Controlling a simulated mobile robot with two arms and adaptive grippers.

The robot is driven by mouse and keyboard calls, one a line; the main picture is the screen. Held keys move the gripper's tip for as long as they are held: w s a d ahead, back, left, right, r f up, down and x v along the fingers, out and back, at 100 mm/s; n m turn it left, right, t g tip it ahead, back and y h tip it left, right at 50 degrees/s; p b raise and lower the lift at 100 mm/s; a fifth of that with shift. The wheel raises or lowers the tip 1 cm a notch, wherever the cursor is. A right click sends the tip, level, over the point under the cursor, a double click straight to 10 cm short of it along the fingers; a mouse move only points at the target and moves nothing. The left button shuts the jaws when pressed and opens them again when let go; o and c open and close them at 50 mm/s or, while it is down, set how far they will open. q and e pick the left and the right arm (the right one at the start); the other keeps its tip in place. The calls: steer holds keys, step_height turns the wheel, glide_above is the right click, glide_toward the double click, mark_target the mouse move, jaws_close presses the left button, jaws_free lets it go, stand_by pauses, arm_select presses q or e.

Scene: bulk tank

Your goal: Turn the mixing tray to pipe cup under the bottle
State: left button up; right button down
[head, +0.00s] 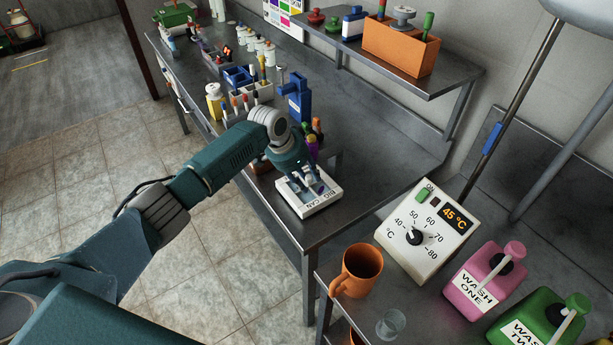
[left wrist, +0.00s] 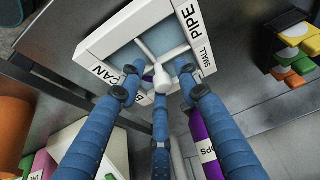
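The white mixing tray (head: 322,203) sits near the front corner of the steel bench, its BIG CAN side toward the front right in the head view. In the left wrist view the tray (left wrist: 118,33) shows PIPE and SMALL labels on the right side and a white central knob (left wrist: 161,78) with spokes. My left gripper (head: 303,182) is over the tray, its three blue fingers (left wrist: 158,84) spread around the knob with visible gaps. A purple bottle (left wrist: 206,148) stands beside the tray; its label is partly hidden. I cannot tell which bottle is meant. My right gripper is not in view.
A blue dispenser (head: 297,100) and several small bottles stand behind the tray. An orange mug (head: 358,272), a clear cup (head: 391,323), a temperature box (head: 425,235) and a pink WASH ONE bottle (head: 482,278) stand on the nearer bench.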

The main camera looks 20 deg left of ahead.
arm_select(q)
steer(key=shift+f, duration=0.1)
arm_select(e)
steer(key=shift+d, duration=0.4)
arm_select(q)
jaws_close()
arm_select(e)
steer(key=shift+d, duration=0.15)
